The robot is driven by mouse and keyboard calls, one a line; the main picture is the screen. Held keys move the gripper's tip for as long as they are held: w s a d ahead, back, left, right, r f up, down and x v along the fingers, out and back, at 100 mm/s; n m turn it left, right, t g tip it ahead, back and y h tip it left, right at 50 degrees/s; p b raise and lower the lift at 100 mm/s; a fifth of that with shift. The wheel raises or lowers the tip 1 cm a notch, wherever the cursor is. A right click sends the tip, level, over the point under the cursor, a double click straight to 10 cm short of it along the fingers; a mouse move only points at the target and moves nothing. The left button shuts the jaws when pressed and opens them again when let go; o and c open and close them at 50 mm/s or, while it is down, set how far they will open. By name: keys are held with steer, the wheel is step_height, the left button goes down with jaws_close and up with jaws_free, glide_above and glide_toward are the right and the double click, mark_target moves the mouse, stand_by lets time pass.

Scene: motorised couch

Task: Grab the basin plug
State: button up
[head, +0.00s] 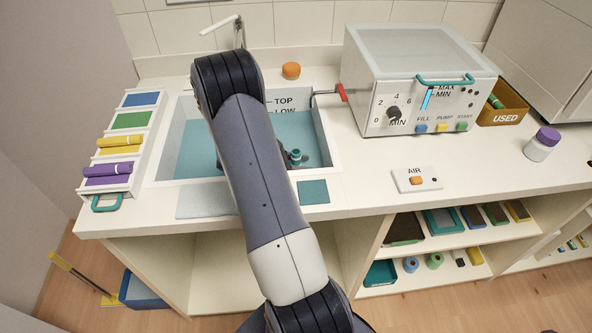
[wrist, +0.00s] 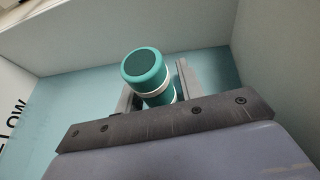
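The basin plug is a teal knob with a white band. In the wrist view the plug (wrist: 146,68) stands between the two fingers of my gripper (wrist: 158,92), its round top toward the camera. The left finger lies close along it; a narrow gap shows at the right finger, so the gripper looks open around it. In the head view the plug (head: 296,154) shows low in the basin (head: 326,140), just right of my arm. My gripper is mostly hidden behind my arm there. The plug's lower end is hidden.
Basin walls rise close around my gripper. A white tap (head: 222,26) stands behind my arm. A lever with a red end (head: 341,92) reaches over the right rim, beside the control box (head: 420,80). An orange cap (head: 291,70) sits behind the basin. A rack (head: 122,145) stands left.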

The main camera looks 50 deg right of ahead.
steer(key=c, duration=0.7)
steer(key=shift+r, duration=0.1)
